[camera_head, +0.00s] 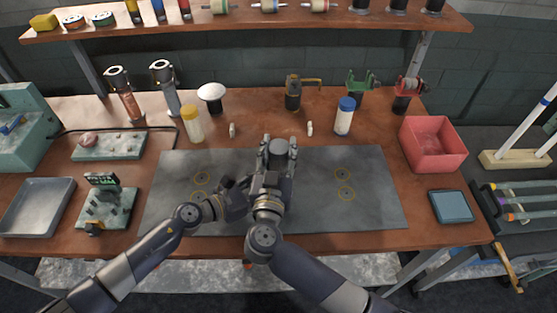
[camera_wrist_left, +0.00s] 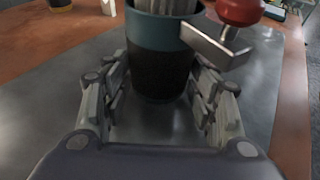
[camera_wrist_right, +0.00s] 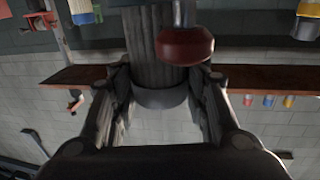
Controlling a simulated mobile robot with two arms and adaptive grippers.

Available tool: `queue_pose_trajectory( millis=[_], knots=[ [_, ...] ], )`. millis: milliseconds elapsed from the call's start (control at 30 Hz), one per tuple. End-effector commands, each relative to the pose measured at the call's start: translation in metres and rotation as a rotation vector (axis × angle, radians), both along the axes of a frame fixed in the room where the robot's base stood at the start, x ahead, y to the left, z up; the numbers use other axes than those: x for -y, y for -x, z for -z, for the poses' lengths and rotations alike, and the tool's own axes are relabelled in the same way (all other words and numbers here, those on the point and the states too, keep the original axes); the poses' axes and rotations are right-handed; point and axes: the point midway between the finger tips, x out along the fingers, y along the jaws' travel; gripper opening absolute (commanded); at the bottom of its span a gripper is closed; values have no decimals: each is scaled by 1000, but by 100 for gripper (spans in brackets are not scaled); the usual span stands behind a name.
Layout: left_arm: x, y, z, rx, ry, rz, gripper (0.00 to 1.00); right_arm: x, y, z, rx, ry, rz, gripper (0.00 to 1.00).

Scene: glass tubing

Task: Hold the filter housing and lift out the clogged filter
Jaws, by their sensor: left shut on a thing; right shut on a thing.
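The filter housing (camera_wrist_left: 160,60) is a teal and black cup, upright over the grey mat in the left wrist view. My left gripper (camera_wrist_left: 160,105) is shut around its sides; in the head view it (camera_head: 248,188) comes in from the left. The pleated grey filter (camera_wrist_right: 158,40) has a smooth end cap (camera_wrist_right: 160,98). My right gripper (camera_wrist_right: 160,105) is shut on the filter at that cap; it also shows in the head view (camera_head: 277,152). Pleats (camera_wrist_left: 165,4) rise above the housing rim; their lower end is hidden. A red knob (camera_wrist_left: 240,10) on a metal bracket is beside the rim.
The grey mat (camera_head: 370,210) is mostly clear. An empty metal tray (camera_head: 38,207) lies at left, a red bin (camera_head: 433,145) at right, and a blue pad (camera_head: 451,206) near the right edge. White bottles (camera_head: 344,118) and (camera_head: 193,126) stand behind the mat.

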Motion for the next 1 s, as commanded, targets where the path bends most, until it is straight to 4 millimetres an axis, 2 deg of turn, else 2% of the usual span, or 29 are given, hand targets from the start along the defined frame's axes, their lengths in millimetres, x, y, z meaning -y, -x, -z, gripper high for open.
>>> queue_pose_trajectory(
  millis=[33,100,300,500,700,933,967,1000],
  knots=[
    [0,0,1,-1,-2,0,41,0,0,-17,7,-10,1,0],
    [0,0,1,-1,-2,0,41,0,0,-37,6,-10,0,0],
    [0,0,1,-1,-2,0,41,0,0,-90,6,-8,0,0],
    [0,0,1,-1,-2,0,41,0,0,-124,5,-4,0,0],
    [0,0,1,-1,-2,0,41,0,0,-136,2,-1,0,0],
    [0,0,1,-1,-2,0,41,0,0,-137,2,-1,0,0],
    [0,0,1,-1,-2,0,57,0,0,-137,2,-1,0,0],
    [0,0,1,-1,-2,0,66,0,0,-137,2,-1,0,0]
  ],
)
